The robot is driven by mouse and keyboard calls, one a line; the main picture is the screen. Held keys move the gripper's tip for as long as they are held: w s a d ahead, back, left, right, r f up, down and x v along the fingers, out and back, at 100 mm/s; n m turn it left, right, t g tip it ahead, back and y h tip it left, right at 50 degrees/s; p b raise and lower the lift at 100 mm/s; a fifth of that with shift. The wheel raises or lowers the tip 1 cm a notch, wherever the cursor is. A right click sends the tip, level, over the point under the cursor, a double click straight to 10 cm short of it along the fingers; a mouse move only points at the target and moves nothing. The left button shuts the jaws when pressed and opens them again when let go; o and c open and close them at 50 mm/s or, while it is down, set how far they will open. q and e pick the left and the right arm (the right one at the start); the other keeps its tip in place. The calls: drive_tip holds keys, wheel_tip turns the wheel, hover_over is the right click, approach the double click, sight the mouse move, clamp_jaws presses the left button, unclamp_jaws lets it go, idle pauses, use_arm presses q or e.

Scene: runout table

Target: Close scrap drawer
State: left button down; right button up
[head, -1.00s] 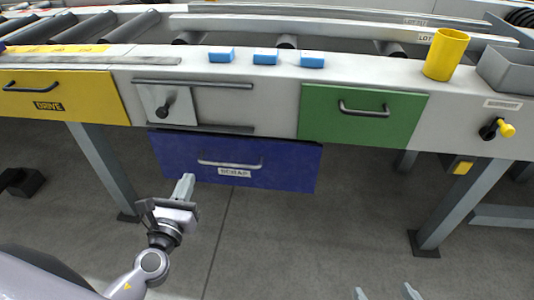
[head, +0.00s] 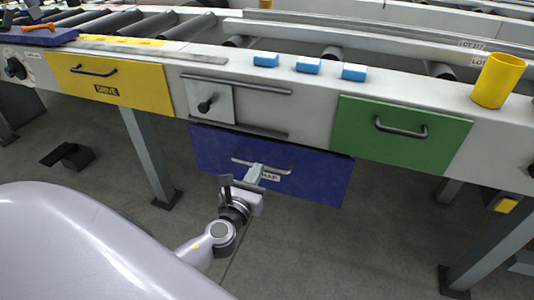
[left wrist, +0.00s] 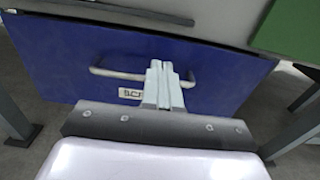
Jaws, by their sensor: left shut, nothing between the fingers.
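The blue scrap drawer (head: 315,181) hangs under the table front, and a dark gap shows along its top edge. Its grey bar handle (head: 281,172) and white label (head: 271,177) are partly hidden by my left gripper (head: 257,168). My left gripper is shut and empty, its fingertips at the middle of the handle. In the left wrist view the shut fingers (left wrist: 164,66) overlap the blue front (left wrist: 60,62) and the handle (left wrist: 112,73). I cannot tell whether they touch it. My right gripper is not in view.
A yellow drive drawer (head: 140,85) is at the left and a green drawer (head: 385,150) at the right. A small sliding panel (head: 209,101) is above the blue drawer. Blue blocks (head: 308,66) and a yellow cup (head: 498,80) stand on top. Table legs (head: 148,155) flank the drawer.

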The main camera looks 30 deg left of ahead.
sight(269, 144)
use_arm(q)
drive_tip(key=b+x, duration=0.1)
drive_tip(key=x, duration=0.5)
drive_tip(key=shift+w+a, duration=0.1)
drive_tip(key=shift+w, duration=0.1)
drive_tip(key=shift+w+a, duration=0.15)
drive_tip(key=shift+w, duration=0.55)
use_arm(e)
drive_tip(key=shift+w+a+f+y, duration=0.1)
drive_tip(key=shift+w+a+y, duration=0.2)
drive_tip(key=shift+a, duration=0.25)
use_arm(q)
drive_tip(key=shift+x, duration=0.9)
drive_tip(key=shift+w+a+r, duration=0.1)
drive_tip(key=shift+w+r, duration=0.05)
drive_tip(key=shift+w, duration=0.05)
drive_tip(key=shift+a+r, duration=0.1)
drive_tip(key=shift+r, duration=0.05)
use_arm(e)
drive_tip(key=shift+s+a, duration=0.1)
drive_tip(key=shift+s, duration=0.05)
